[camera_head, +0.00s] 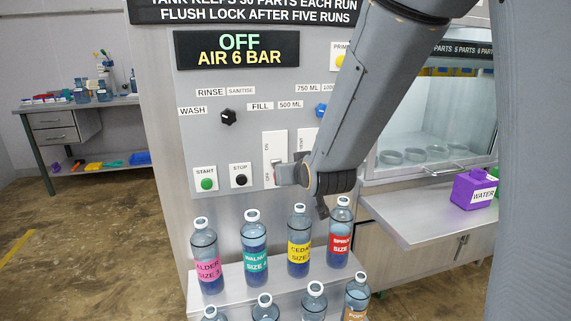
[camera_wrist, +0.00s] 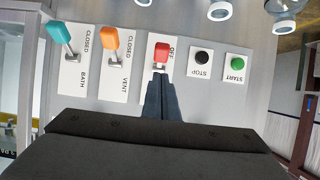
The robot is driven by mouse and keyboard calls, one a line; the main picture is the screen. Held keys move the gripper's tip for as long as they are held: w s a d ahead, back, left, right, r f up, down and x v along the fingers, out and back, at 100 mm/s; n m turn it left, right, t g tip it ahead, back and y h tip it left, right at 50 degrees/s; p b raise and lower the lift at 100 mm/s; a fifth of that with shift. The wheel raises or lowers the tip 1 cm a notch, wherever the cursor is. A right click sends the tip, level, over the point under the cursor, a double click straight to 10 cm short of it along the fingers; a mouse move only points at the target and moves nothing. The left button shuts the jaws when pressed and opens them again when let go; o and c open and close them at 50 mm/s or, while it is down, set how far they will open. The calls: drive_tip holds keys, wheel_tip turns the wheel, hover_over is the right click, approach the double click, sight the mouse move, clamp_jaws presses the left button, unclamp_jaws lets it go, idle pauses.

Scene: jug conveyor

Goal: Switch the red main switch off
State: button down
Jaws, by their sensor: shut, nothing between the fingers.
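The red main switch (camera_wrist: 161,52) sits on a white plate in the wrist view, which is turned upside down. Its red handle lies at the end marked OFF. My gripper (camera_wrist: 160,80) is shut and empty, with its fingertips at the lever just beside the red handle; I cannot tell whether they touch it. In the head view the switch's ON/OFF plate (camera_head: 275,141) shows, and my gripper (camera_head: 282,174) covers much of its lower end. The display (camera_head: 238,49) above reads OFF, AIR 6 BAR.
An orange VENT lever (camera_wrist: 110,40) and a teal BATH lever (camera_wrist: 60,34) are on one side; black STOP (camera_head: 240,175) and green START (camera_head: 206,178) buttons are on the other. Several labelled bottles (camera_head: 298,240) stand on steps below the panel.

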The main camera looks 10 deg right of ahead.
drive_tip(key=s, duration=0.1)
drive_tip(key=s+f, duration=0.1)
drive_tip(key=s, duration=0.3)
drive_tip(key=shift+d+f, duration=0.2)
drive_tip(key=shift+f, duration=0.2)
drive_tip(key=s+d+f+g, duration=0.1)
drive_tip(key=s+f+g, duration=0.2)
drive_tip(key=s, duration=0.4)
drive_tip(key=s+d+f+g, duration=0.2)
drive_tip(key=s+f+g, duration=0.2)
drive_tip(key=s, duration=0.4)
drive_tip(key=s+d+f+m+g+h, duration=0.1)
drive_tip(key=s+d+f+g, duration=0.1)
drive_tip(key=s+f+g, duration=0.2)
drive_tip(key=s+g, duration=0.2)
drive_tip(key=s, duration=0.2)
drive_tip(key=shift+s, duration=0.15)
